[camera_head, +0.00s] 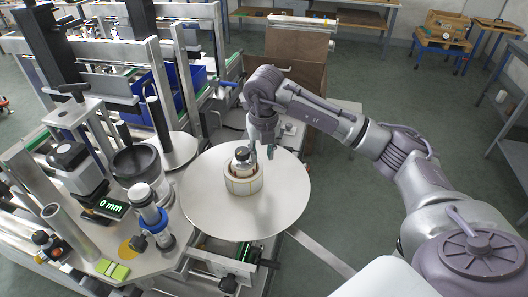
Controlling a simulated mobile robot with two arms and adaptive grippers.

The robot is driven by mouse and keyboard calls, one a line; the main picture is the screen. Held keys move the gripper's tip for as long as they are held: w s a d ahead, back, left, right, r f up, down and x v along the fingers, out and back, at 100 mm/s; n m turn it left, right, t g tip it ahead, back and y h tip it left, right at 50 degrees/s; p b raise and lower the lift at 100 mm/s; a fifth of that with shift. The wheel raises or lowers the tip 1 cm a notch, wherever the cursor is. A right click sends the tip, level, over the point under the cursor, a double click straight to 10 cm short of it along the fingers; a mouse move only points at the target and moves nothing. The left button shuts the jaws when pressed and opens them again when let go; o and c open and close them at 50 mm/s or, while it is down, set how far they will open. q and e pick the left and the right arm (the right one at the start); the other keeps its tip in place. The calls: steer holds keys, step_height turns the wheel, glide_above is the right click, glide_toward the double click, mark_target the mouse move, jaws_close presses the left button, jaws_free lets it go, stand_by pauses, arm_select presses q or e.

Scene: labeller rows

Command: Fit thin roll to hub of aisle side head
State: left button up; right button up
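A thin cream roll (243,186) with a brown inner edge sits around the hub (243,158) in the middle of a large round pale plate (285,205). The hub's dark and silver top stands up through the roll. The roll looks flat and low on the plate; whether it touches it all round I cannot tell. My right gripper (263,154) points down just behind and to the right of the hub, above the plate. Its fingers look apart with nothing between them. My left gripper is not in view.
Left of the plate stand a dark cup-shaped part (136,163), a green "0 mm" display (111,207) and metal posts. A blue bin (182,88) and a brown carton (296,55) are behind.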

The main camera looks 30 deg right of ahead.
step_height(320, 180, up, 11)
steer(key=s, duration=0.1)
steer(key=shift+a+r, duration=0.15)
steer(key=shift+s, duration=0.1)
steer(key=shift+s, duration=0.1)
stand_by(0.4)
